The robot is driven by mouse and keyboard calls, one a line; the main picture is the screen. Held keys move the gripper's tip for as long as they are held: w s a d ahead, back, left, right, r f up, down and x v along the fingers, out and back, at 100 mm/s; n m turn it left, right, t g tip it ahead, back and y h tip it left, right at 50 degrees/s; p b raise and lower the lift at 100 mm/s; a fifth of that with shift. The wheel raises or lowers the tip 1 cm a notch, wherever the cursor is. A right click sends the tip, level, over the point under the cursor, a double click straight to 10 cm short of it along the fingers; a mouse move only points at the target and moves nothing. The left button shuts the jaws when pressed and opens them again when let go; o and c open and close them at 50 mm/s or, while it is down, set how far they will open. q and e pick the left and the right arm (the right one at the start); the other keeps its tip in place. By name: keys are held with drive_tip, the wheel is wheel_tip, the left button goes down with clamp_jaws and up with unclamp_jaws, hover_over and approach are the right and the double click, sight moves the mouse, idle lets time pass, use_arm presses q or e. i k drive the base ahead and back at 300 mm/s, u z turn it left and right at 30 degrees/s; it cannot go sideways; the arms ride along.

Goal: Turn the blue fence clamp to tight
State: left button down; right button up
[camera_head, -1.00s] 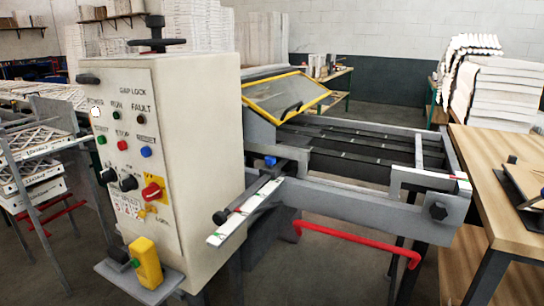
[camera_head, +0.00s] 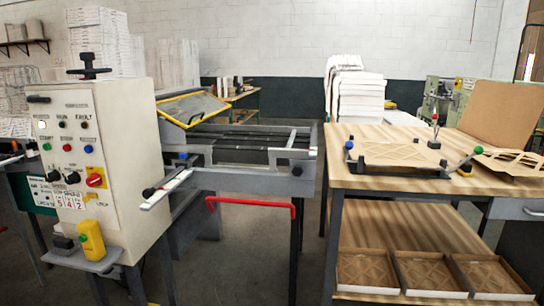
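A small blue knob (camera_head: 183,156), which looks like the blue fence clamp, sits on the grey machine frame beside the pale fence bar (camera_head: 167,189). The bar has a black knob at its near end. The blue knob is too small to tell whether it is loose or tight. Another blue knob (camera_head: 349,145) is on the dark jig on the wooden table at the right. Neither of my grippers shows in the head view.
The cream control cabinet (camera_head: 120,170) stands left of the fence, with a yellow device (camera_head: 91,240) on its shelf. A red bar (camera_head: 252,204) sticks out at the machine's front. The wooden table (camera_head: 400,180) stands right, with open floor between.

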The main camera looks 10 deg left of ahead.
sight(182, 155)
drive_tip(key=z, duration=0.25)
drive_tip(key=i, duration=1)
drive_tip(key=u, duration=1.3)
drive_tip(key=i, duration=1.25)
drive_tip(key=u, duration=1.35)
